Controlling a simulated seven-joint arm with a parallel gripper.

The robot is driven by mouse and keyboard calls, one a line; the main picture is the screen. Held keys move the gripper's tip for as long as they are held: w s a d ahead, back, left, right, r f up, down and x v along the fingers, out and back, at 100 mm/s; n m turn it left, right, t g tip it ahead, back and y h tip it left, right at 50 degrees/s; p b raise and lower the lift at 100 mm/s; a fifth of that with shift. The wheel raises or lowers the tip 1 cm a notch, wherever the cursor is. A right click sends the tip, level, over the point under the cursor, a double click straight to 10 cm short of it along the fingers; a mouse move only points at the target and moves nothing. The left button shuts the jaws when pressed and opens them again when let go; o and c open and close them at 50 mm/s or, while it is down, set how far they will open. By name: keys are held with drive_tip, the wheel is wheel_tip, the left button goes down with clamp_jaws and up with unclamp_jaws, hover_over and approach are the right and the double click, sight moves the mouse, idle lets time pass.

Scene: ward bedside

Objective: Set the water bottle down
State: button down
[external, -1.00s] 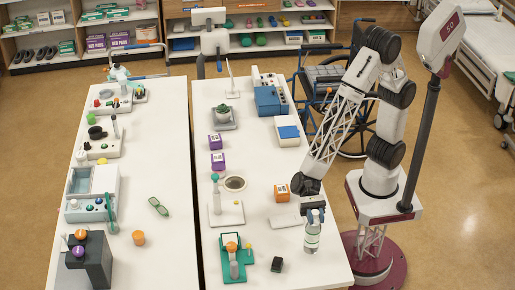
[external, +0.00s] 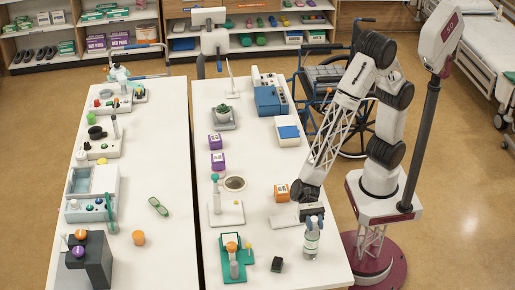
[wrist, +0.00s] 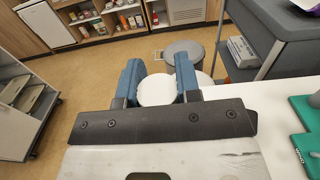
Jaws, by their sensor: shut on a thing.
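The water bottle (external: 312,246) is clear with a pale label and stands upright near the front right of the right-hand table (external: 262,150). My gripper (external: 313,223) is above it, pointing down, with its blue fingers shut on the bottle's top. In the wrist view the round white top (wrist: 157,91) sits between the two fingers. The bottle's base is at or very close to the tabletop; I cannot tell whether it touches.
A green board (external: 222,270) with a grey post and orange ball stands farther left. The table's right edge is close to the bottle.

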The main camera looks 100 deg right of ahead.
drive_tip(key=c, duration=0.8)
unclamp_jaws()
drive_tip(key=shift+f, duration=0.1)
drive_tip(key=d, duration=1.2)
drive_tip(key=shift+w, duration=0.1)
idle(0.6)
